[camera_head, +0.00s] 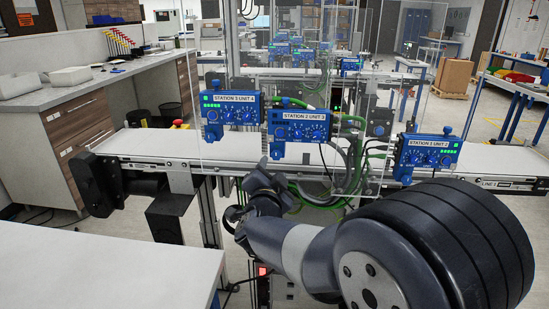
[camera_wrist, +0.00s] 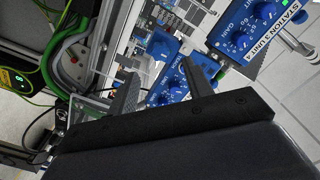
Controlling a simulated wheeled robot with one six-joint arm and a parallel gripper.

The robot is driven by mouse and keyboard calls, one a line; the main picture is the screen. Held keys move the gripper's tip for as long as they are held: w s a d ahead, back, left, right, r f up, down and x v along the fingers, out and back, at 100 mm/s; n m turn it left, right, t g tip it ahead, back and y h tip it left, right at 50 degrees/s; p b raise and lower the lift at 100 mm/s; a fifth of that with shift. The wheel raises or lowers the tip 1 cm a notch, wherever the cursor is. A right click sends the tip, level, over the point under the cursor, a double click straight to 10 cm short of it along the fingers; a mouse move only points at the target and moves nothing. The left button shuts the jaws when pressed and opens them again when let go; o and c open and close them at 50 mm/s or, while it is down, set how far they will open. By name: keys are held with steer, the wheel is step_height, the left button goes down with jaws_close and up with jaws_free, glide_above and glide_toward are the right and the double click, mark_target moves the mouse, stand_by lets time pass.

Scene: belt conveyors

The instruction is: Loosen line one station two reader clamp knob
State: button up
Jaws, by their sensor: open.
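Three blue reader units with small dials hang along the near belt in the head view: the left unit (camera_head: 231,115), the middle unit (camera_head: 299,126) and the right unit (camera_head: 427,153). Each carries blue knobs; the left unit's label seems to read station 3, unit 4, and the other station numbers are too small to be sure of. My gripper (camera_head: 262,170) is below the left and middle units. In the wrist view my gripper (camera_wrist: 165,85) is open, with a blue unit (camera_wrist: 168,88) beyond and between its fingers. The unit labelled unit 4 (camera_wrist: 243,35) is at upper right. I cannot tell any contact.
The near conveyor belt (camera_head: 150,143) runs across, with clear guard panels above it. Green and grey cables (camera_head: 345,170) hang behind the middle unit. A white table (camera_head: 110,275) is at lower left. More blue units (camera_head: 290,50) stand on belts behind.

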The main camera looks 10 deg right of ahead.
mark_target(276, 156)
steer(key=x, duration=0.6)
steer(key=shift+w+d, duration=0.1)
steer(key=shift+w, duration=0.15)
steer(key=c, duration=1)
